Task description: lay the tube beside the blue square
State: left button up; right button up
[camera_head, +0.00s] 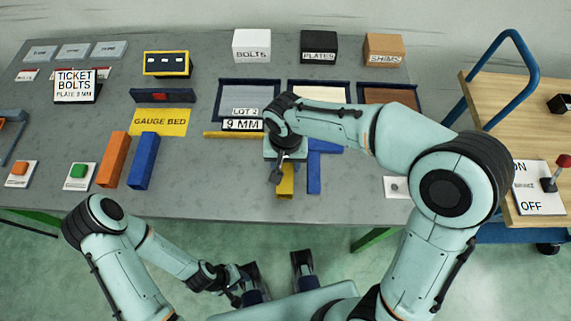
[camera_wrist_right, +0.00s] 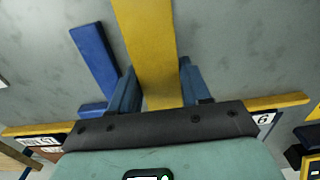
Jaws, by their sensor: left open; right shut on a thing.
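The tube is a long yellow bar (camera_head: 286,182), partly hidden under my right gripper. In the right wrist view the yellow tube (camera_wrist_right: 148,45) runs between the two blue fingers of my right gripper (camera_wrist_right: 158,88), which is shut on it. The blue square (camera_head: 314,172) is an L-shaped piece lying on the table just right of the tube. In the wrist view the blue square (camera_wrist_right: 96,60) is left of the tube, with a gap between them. Whether the tube touches the table is unclear. My left gripper (camera_head: 276,265) is open and empty, in front of the table edge.
A yellow strip (camera_head: 232,135) lies behind the tube, below the tray row. Orange (camera_head: 113,160) and blue (camera_head: 143,161) blocks stand to the left near the yellow gauge bed (camera_head: 161,122). The table (camera_head: 215,182) is clear left of the tube. A cart (camera_head: 515,120) stands at right.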

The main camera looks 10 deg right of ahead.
jog(key=shift+f, duration=0.65)
jog(key=shift+f, duration=0.2)
jog(key=o, duration=1.3)
jog(key=shift+r, duration=0.1)
jog(key=shift+r, duration=0.3)
notch_tip(320, 180, up, 12)
jog(key=p, duration=0.2)
jog(key=shift+f, duration=0.2)
jog(key=shift+s, duration=0.1)
